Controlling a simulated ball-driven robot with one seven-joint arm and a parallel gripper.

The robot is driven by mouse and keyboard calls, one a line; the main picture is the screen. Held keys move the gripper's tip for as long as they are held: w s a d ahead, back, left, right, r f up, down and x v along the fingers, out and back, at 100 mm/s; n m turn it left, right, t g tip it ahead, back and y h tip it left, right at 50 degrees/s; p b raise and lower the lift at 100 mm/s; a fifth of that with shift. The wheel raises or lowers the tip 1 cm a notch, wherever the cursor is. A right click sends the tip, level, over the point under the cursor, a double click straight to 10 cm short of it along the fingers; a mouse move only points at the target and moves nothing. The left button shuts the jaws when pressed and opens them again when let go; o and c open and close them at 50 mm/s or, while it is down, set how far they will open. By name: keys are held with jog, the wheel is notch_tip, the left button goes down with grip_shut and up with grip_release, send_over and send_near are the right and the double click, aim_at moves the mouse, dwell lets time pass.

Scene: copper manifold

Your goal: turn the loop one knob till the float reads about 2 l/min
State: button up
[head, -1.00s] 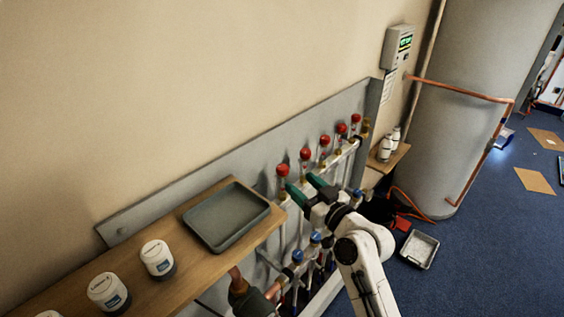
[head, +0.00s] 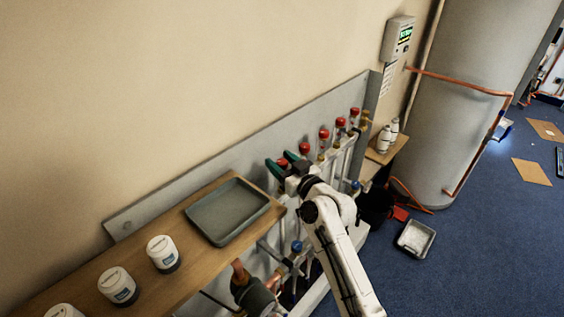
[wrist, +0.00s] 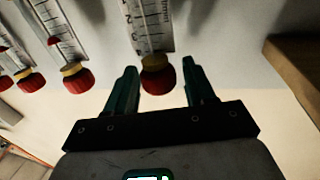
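My gripper (head: 281,163) is open at the leftmost knob of the row in the head view. In the wrist view its two green fingers (wrist: 160,72) stand either side of a red knob (wrist: 157,80), with a small gap on each side. This end knob has a yellowish collar and a clear flow gauge (wrist: 150,25) with a numbered scale, seen upside down relative to the head view. I cannot make out the float's reading. Several other red knobs (head: 324,134) run off to the right in the head view; some show at left in the wrist view (wrist: 78,80).
A wooden shelf (head: 190,270) with a grey tray (head: 192,222) and white tubs (head: 163,252) lies close left of the gripper. Blue-capped valves (head: 296,247) sit below. A small shelf with white bottles (head: 384,140), a controller (head: 397,40) and a grey tank (head: 455,130) stand right.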

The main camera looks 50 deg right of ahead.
jog(key=c, duration=0.8)
jog(key=y+b, duration=0.1)
jog(key=b, duration=0.2)
jog(key=shift+f+n, duration=0.3)
jog(key=y+b, duration=0.1)
jog(key=b, duration=0.2)
jog(key=shift+f+n, duration=0.1)
jog(key=shift+n, duration=0.3)
jog(key=n+y+b, duration=0.3)
jog(key=y+b, duration=0.1)
jog(key=b, duration=0.4)
jog(key=shift+y, duration=0.3)
jog(key=n+g+y+b, duration=0.1)
jog(key=y+b, duration=0.1)
jog(key=n+g+y+b, duration=0.1)
jog(key=n+y+b, duration=0.1)
jog(key=y+b, duration=0.1)
jog(key=shift+d+b, duration=0.1)
jog(key=shift+b, duration=0.25)
jog(key=shift+r+n+g+y+b, duration=0.15)
jog(key=shift+n+g+y+b, duration=0.5)
jog(key=shift+y, duration=0.2)
jog(key=shift+r+n+g+y+b, duration=0.15)
jog(key=shift+n+g+y+b, duration=0.35)
jog(key=shift+n+y, duration=0.3)
jog(key=shift+r+y, duration=0.1)
jog(key=shift+y, duration=0.15)
